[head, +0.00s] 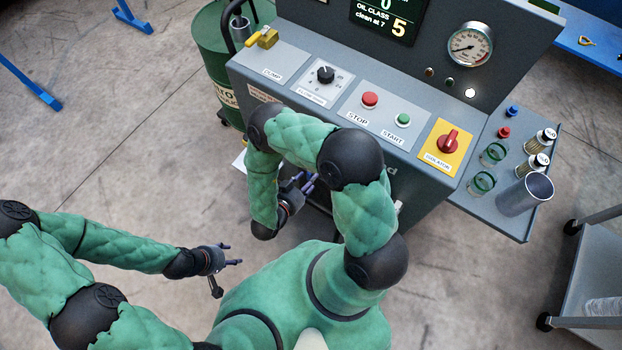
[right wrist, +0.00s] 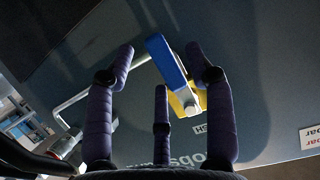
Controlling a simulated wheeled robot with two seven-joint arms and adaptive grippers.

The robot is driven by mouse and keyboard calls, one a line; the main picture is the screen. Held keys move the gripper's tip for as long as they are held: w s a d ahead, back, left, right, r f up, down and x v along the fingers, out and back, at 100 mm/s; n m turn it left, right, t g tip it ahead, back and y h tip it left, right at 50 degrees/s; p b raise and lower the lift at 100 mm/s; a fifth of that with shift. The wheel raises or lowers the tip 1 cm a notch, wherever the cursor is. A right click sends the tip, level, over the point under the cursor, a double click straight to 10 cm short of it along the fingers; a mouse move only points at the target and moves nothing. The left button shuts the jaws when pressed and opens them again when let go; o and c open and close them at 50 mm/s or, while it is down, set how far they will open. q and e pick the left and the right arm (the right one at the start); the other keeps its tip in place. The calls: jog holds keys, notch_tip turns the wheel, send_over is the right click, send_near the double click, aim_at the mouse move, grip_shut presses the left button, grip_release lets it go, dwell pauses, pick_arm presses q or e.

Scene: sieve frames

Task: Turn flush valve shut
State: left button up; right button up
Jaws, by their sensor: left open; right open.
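The flush valve shows in the right wrist view as a blue lever handle (right wrist: 166,60) on a yellow body (right wrist: 189,103), on a dark panel. Part of a label reading "SH" (right wrist: 201,129) is beside it. My right gripper (head: 303,186) is open in front of the cabinet. The valve is hidden in the head view. My left gripper (head: 232,258) is open and empty over the floor at the left.
The grey machine cabinet (head: 420,190) carries a yellow dump valve (head: 263,39), a knob (head: 325,74), stop (head: 370,99) and start (head: 403,119) buttons and a red isolator (head: 449,141). A side shelf (head: 490,213) holds jars and a metal cup. A green drum (head: 212,50) stands left. A bent pale bar (right wrist: 85,95) is near the valve.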

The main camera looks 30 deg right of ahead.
jog(key=shift+b+x, duration=0.4)
jog(key=shift+x, duration=0.95)
grip_shut()
